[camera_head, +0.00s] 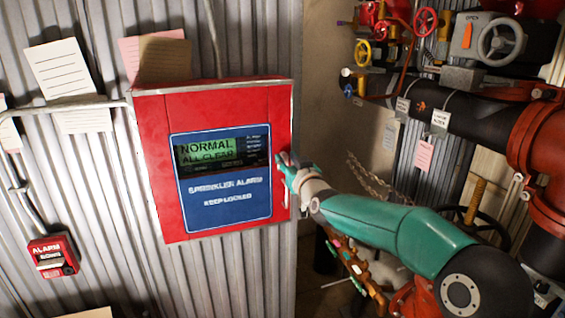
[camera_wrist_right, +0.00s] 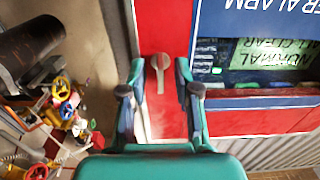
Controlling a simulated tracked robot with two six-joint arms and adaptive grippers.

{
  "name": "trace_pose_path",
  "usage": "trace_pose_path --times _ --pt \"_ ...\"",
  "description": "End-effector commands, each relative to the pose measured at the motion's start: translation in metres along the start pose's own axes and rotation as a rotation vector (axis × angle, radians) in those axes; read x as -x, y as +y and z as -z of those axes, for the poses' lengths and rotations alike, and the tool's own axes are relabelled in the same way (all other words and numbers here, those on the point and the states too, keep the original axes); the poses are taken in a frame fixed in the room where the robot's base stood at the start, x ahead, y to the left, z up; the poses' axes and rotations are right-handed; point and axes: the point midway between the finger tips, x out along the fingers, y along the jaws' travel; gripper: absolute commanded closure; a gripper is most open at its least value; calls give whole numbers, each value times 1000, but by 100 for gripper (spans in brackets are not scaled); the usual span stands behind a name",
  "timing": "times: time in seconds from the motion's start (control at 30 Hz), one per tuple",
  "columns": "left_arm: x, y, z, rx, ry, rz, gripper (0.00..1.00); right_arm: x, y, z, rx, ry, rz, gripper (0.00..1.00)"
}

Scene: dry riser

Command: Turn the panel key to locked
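The red alarm panel (camera_head: 144,150) hangs on the corrugated wall in the head view; its screen (camera_head: 207,153) reads "NORMAL ALL CLEAR" and its blue label reads "SPRINKLER ALARM KEEP LOCKED". In the right wrist view, the picture is upside down and the panel's red face (camera_wrist_right: 162,20) carries a small grey key (camera_wrist_right: 160,63). My right gripper (camera_head: 285,158) is at the panel's right edge. In the wrist view its two fingers (camera_wrist_right: 160,75) stand apart on either side of the key, with gaps showing. The key is hidden in the head view. My left gripper is out of view.
A red alarm box (camera_head: 53,256) is on the wall at lower left. Paper notes (camera_head: 62,70) hang on the wall around the panel. Dark and red pipes (camera_head: 465,112) with several valve wheels fill the right side, close to my right arm.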

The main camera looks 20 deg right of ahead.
Motion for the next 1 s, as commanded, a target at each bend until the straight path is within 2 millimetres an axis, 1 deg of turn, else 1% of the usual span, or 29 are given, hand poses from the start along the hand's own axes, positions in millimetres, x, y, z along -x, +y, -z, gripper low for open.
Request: trace_pose_path --times 0.13,0.27,0.37,0.47,0.7,0.8,0.9,1.0 --pt "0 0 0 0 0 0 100 2 0 -1 -1 -3 1 69" --pt "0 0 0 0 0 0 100 11 0 -1 -1 -4 1 69" --pt "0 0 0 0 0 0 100 23 0 -1 0 -3 1 69" --pt "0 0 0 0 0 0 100 40 0 -1 0 -3 1 69" --pt "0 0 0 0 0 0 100 84 0 -1 0 -2 1 69" --pt "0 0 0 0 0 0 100 100 0 0 0 0 0 69" --pt "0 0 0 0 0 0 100 111 0 -1 0 -1 0 69" --pt "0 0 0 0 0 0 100 117 0 -1 0 0 0 69"
